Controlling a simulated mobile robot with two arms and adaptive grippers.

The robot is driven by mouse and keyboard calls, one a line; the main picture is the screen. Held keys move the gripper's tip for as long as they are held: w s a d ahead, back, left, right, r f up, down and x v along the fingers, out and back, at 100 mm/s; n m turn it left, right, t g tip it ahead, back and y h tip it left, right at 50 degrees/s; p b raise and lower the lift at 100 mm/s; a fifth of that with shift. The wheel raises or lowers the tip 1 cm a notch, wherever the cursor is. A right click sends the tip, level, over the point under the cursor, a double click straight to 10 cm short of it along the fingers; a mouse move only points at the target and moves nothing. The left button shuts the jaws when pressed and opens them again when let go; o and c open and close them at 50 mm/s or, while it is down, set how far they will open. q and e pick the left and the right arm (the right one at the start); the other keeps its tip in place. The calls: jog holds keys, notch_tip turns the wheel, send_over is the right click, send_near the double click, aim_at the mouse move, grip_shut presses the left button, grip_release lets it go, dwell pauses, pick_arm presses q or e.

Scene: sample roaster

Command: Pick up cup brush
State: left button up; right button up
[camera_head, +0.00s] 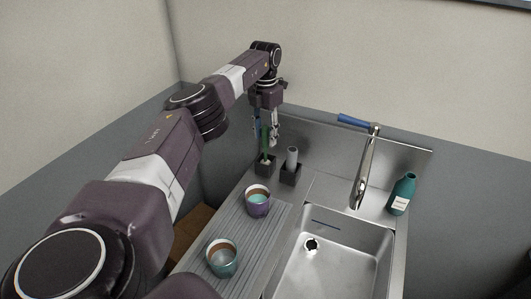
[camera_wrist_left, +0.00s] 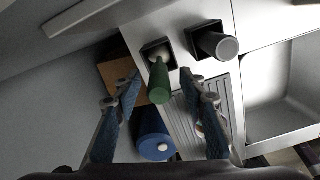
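A brush with a green handle (camera_head: 266,143) stands in a small black square holder (camera_head: 264,168) at the back left of the sink counter. In the left wrist view its green handle (camera_wrist_left: 158,88) points toward me, with a pale part at the holder. My left gripper (camera_head: 267,133) is above and around the handle's upper part. In the left wrist view the gripper (camera_wrist_left: 159,77) is open, with its blue fingers on either side of the handle and gaps showing on both sides. I cannot make out my right gripper.
A grey-handled tool (camera_head: 292,157) stands in a second black holder (camera_head: 290,176) just right. Two cups (camera_head: 257,203) (camera_head: 222,260) sit on the ribbed drainboard (camera_head: 240,229). The faucet (camera_head: 366,170), sink (camera_head: 335,262) and teal bottle (camera_head: 403,192) are farther right. A blue cylinder (camera_wrist_left: 153,136) shows below.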

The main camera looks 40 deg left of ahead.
aim_at(265, 146)
pick_arm(q)
jog(key=shift+f+p, duration=0.4)
jog(key=shift+f, duration=1.35)
grip_shut()
